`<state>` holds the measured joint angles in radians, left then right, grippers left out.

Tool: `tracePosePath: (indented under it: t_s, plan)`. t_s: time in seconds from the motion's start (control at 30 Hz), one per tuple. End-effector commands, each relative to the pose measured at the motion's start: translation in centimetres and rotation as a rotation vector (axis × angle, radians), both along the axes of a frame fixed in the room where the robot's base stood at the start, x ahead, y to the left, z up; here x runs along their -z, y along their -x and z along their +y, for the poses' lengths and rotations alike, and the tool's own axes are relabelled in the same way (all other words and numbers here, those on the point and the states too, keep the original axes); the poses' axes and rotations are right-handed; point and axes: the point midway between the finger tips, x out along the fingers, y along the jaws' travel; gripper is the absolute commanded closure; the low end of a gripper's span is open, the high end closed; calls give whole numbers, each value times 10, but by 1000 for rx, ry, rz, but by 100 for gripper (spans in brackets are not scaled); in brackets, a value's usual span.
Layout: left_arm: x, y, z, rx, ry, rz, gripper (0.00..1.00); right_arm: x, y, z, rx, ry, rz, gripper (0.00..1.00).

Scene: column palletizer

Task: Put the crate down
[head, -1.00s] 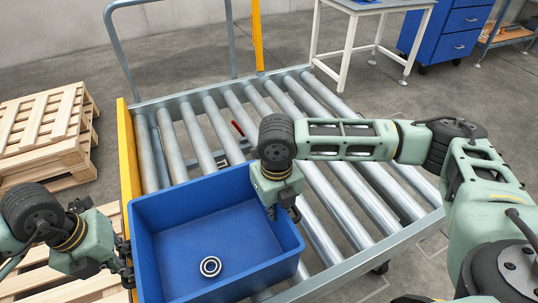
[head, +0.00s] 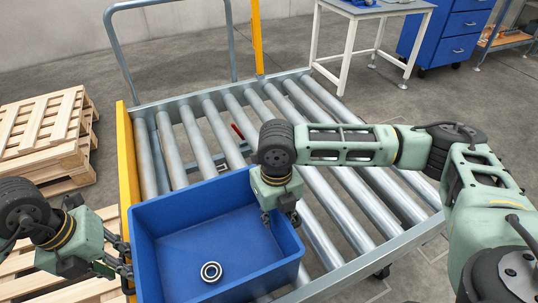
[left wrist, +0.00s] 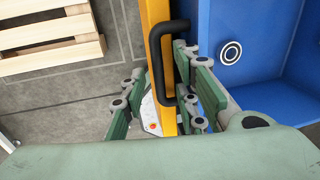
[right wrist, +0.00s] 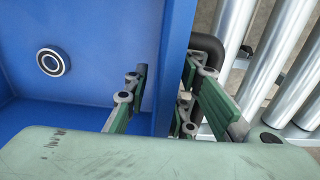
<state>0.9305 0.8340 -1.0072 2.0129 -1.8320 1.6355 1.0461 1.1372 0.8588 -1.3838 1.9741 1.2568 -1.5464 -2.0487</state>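The blue crate (head: 214,233) is at the near left end of the roller conveyor (head: 345,205), apparently level and resting on the rollers; its underside is hidden. A metal ring (head: 211,271) lies inside on its floor. My left gripper (left wrist: 157,98) is at the crate's left side, fingers apart, with the black side handle (left wrist: 157,60) in the gap between them. My right gripper (right wrist: 158,95) is at the right side, fingers apart. One finger is inside the crate, the other outside by the right handle (right wrist: 211,50), with the crate wall between them.
A yellow rail (head: 127,160) runs along the conveyor's left edge, close to the crate. Wooden pallets (head: 45,130) stand on the floor at left. The rollers behind and right of the crate are mostly clear. A white table (head: 375,12) and blue drawer cabinet (head: 455,30) stand at the back.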

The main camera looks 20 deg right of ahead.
Motion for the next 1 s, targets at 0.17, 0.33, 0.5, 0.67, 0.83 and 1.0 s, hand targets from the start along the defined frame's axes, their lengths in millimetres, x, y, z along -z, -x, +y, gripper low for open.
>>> tracePosePath:
  t_s: [0.17,0.33,0.5,0.67,0.83,1.0]
  plan:
    - [-40,-1,8,0,-1,-6,72,0,0,0,0,0,0,77]
    - [-70,-1,13,-1,-1,-4,72,0,0,0,0,0,0,77]
    - [-86,0,16,0,-1,-1,72,0,0,0,0,0,0,77]
    - [-90,0,17,0,-2,1,72,-12,-1,1,0,-2,-1,77]
    - [-90,0,17,0,-1,1,72,-45,-2,1,0,-2,-5,77]
    - [-89,0,17,0,-1,1,72,-82,-1,0,-1,-2,-4,77]
